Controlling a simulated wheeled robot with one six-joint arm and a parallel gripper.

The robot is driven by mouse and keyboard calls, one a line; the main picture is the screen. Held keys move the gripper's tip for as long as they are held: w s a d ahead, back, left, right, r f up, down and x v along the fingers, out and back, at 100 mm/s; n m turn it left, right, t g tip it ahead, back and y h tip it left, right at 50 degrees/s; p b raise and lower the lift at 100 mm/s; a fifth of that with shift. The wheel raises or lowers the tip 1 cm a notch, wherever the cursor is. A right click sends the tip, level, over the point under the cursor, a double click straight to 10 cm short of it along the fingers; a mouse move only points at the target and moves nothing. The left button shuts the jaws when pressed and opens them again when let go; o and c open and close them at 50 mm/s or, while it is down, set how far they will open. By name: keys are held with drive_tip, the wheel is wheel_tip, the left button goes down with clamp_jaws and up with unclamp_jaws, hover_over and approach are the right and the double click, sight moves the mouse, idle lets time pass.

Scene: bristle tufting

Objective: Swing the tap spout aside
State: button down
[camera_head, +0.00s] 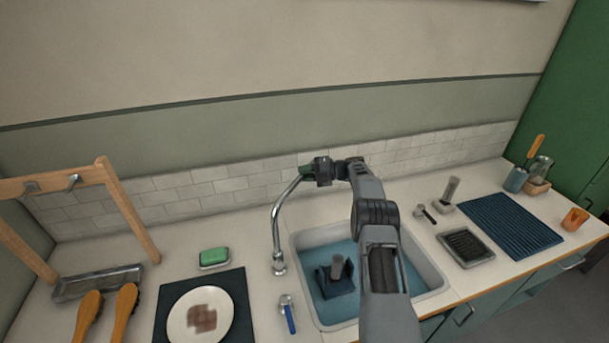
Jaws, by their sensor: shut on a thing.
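The chrome tap (277,222) stands on the counter at the left rim of the sink (297,275). Its curved spout rises and bends right toward the back wall. The fingertips are small and partly hard to make out.
In the sink's blue basin stands a dark block with a grey upright piece (337,267). Left of the sink are a green sponge (214,256), a plate (200,315) on a dark mat and a blue-handled tool (288,314). A drying mat (511,226) lies right.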

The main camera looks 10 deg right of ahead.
drive_tip(key=c, duration=1)
unclamp_jaws()
drive_tip(key=shift+o, duration=0.2)
drive_tip(key=b+v, duration=0.3)
drive_tip(key=v, duration=1)
drive_tip(key=shift+d+r, duration=0.15)
drive_tip(key=shift+d, duration=0.2)
drive_tip(key=shift+s, duration=0.15)
